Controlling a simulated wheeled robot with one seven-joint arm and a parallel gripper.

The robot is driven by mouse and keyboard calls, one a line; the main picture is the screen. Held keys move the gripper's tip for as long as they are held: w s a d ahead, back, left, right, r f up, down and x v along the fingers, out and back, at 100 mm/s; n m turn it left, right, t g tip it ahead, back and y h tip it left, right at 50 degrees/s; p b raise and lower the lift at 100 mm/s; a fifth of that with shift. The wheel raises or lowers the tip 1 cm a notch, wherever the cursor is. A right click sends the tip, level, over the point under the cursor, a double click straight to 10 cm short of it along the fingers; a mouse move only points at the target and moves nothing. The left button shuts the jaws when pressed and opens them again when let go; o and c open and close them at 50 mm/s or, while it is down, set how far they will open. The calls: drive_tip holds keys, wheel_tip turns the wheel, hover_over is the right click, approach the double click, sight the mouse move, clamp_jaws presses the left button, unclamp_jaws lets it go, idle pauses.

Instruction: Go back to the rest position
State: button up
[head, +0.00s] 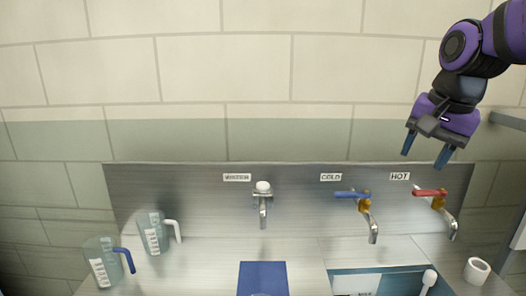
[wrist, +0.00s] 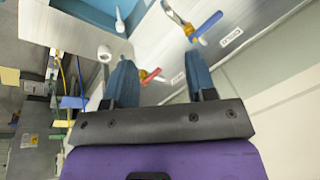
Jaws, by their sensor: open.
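My gripper (head: 427,150) is open and empty, with its two blue fingers pointing down. In the head view it hangs at the upper right, in front of the wall and above the red-handled HOT tap (head: 433,193). The wrist view shows the two fingers (wrist: 162,85) apart with nothing between them. Beyond the fingers, the wrist view shows the red handle (wrist: 149,76) and the blue handle (wrist: 208,26) of the taps. My arm reaches in from the right edge of the head view.
A steel backsplash carries the blue-handled COLD tap (head: 360,200) and a WATER tap (head: 263,200). Two measuring jugs, one with a white handle (head: 157,232) and one with a blue handle (head: 107,260), stand at the left. A white roll (head: 477,270) is at the right. The wall above is bare.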

drive_tip(key=s+d+f+n+t, duration=0.1)
drive_tip(key=s+n, duration=0.6)
drive_tip(key=s, duration=0.8)
wheel_tip(320, 180, down, 2)
drive_tip(key=shift+d+f+n+t+h, duration=0.15)
drive_tip(key=shift+n+t+h, duration=0.2)
drive_tip(key=shift+t, duration=0.35)
drive_tip(key=shift+w, duration=0.2)
drive_tip(key=n+g, duration=0.5)
drive_tip(key=n, duration=1.3)
hover_over(343, 192)
wheel_tip(343, 192, down, 6)
wheel_tip(343, 192, down, 11)
drive_tip(key=shift+s+r, duration=0.1)
drive_tip(key=shift+r, duration=0.1)
drive_tip(key=shift+c, duration=0.2)
